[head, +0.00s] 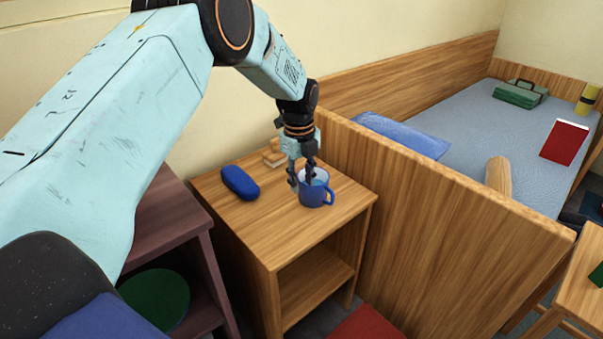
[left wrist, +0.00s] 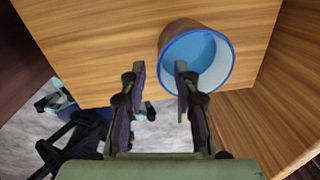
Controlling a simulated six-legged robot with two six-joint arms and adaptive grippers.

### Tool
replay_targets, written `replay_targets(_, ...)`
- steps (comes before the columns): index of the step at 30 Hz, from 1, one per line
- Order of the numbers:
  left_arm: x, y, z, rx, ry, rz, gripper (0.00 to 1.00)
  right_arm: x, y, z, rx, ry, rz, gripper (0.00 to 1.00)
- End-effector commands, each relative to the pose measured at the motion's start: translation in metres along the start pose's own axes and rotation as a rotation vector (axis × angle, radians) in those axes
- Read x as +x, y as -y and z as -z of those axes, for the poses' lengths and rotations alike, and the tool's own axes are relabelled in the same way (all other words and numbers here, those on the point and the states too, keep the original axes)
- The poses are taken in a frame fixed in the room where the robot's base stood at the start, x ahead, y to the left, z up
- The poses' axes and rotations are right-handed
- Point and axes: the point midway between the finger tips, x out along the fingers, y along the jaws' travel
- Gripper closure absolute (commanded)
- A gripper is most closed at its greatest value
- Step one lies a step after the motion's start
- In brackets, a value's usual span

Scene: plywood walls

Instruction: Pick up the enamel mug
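The blue enamel mug (head: 316,193) stands upright on the wooden bedside cabinet, its handle toward the right in the head view. My left gripper (head: 302,180) points down at the mug from above. A gap shows between the fingers; I cannot tell whether either touches the mug. The mug's handle is hidden in that view. My right gripper is not in view.
A blue case (head: 240,183) lies left of the mug on the cabinet (head: 262,232). Small tan blocks (head: 273,156) lie behind, near the wall. A tall wooden bed end (head: 430,200) rises close on the right. A dark shelf (head: 172,215) stands left.

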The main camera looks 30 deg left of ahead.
Motion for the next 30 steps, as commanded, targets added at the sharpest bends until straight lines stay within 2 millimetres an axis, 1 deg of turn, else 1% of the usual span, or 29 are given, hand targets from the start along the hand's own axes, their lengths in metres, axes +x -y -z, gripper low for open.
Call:
replay_targets(1,0.011,0.0,0.0,0.0,0.0,-0.002,0.69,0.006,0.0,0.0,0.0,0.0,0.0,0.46)
replay_targets(6,0.037,0.001,-0.002,0.0,0.0,-0.001,0.69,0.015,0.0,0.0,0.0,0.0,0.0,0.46)
replay_targets(12,0.055,0.003,-0.003,0.0,0.001,0.001,0.69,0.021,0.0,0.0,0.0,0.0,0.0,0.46)
replay_targets(16,0.058,0.003,-0.004,0.001,0.001,0.002,0.69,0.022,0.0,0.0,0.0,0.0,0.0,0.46)
replay_targets(24,0.058,0.003,-0.004,0.0,0.001,0.001,0.7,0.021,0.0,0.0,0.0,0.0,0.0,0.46)
replay_targets(30,0.058,0.003,-0.004,0.0,0.001,0.001,0.87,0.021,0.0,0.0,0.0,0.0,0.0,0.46)
